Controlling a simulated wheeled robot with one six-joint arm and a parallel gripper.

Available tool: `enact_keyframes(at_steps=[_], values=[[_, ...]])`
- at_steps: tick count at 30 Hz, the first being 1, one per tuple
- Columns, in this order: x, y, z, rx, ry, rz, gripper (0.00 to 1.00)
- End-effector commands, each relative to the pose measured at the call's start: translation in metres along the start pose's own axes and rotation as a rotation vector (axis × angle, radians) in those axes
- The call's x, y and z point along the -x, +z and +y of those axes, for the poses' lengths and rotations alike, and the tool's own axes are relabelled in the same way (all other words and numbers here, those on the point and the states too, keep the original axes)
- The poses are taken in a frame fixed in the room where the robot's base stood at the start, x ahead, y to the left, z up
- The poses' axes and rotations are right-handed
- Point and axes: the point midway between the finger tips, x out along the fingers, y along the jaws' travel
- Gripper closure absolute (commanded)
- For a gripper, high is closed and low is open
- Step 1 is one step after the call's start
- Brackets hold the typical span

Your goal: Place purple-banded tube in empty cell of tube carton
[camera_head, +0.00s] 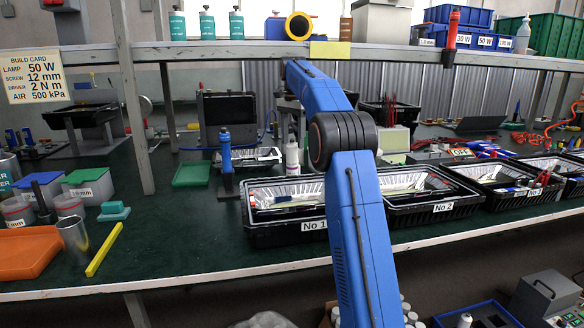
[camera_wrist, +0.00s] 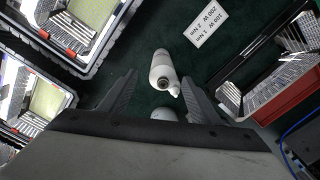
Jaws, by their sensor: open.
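My gripper (camera_wrist: 158,78) is open, with its two dark fingers spread apart in the wrist view. A white bottle-like tube (camera_wrist: 161,66) stands or lies on the green bench top between and beyond the fingers; no purple band is clear on it. A second round white thing (camera_wrist: 164,114) is closer, mostly hidden by my gripper body. In the head view a white tube (camera_head: 292,155) stands behind the No 1 housing; my gripper is hidden there. White round tops (camera_head: 408,314) show low beside my arm, seemingly in a brown carton; its cells are mostly hidden.
Black floodlight housings No 1 (camera_head: 262,236) and No 2 (camera_head: 437,211) line the bench front. A blue-topped tool (camera_head: 225,150) stands left of the white tube. A shelf beam (camera_head: 210,51) crosses above. A lettered white card (camera_wrist: 206,27) lies on the bench.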

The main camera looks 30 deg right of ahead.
Motion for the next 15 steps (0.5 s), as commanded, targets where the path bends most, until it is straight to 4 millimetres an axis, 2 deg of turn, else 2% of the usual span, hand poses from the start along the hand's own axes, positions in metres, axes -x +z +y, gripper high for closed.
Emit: enact_keyframes(at_steps=[10,15], values=[[-0.040,0.001,-0.004,0.000,0.003,-0.002,0.43],[-0.052,0.001,-0.004,0.000,0.002,-0.001,0.43]])
